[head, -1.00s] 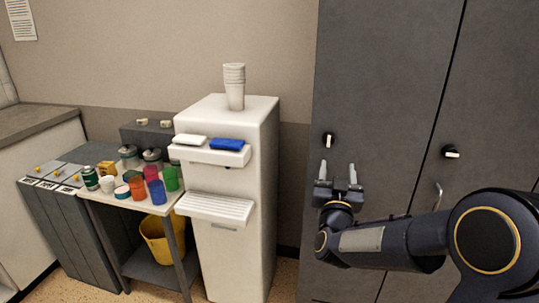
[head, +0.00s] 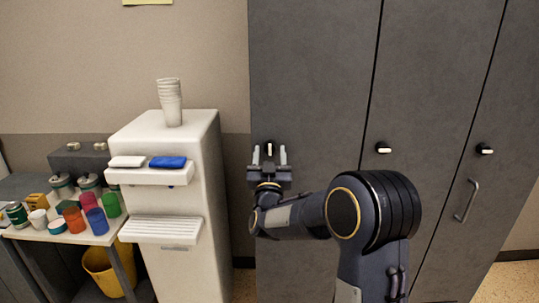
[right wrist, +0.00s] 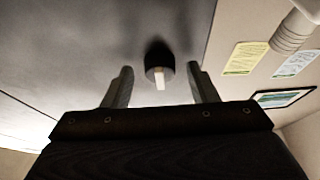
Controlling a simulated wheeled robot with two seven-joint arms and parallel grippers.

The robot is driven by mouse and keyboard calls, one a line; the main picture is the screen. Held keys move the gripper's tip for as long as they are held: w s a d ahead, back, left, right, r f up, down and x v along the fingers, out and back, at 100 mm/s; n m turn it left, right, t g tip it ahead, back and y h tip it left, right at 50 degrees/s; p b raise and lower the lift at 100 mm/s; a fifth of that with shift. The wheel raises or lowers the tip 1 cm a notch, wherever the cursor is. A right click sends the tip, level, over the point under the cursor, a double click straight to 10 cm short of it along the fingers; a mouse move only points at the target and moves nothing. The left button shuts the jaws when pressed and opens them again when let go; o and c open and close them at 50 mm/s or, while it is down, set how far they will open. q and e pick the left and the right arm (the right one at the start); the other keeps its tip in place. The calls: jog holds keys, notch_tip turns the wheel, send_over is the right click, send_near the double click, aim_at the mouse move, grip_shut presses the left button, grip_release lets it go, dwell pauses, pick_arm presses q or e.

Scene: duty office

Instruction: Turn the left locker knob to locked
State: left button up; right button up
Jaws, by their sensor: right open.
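The left locker knob (head: 269,147) is a small black knob with a white bar, on the left grey locker door (head: 312,90). Its bar stands upright in the head view. My right gripper (head: 269,157) is open just in front of it, one finger to each side. In the right wrist view the knob (right wrist: 159,62) shows between and beyond the open fingertips of my right gripper (right wrist: 161,75), with a gap on both sides. I see no contact. My left gripper is not in view.
The middle knob (head: 383,148) and right knob (head: 485,149) have level white bars. A locker handle (head: 467,200) sits at the right. A white dispenser (head: 205,200) with stacked cups (head: 169,103) stands left of the lockers, beside a table of coloured cups (head: 74,220).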

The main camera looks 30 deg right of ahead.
jog(key=c, duration=1)
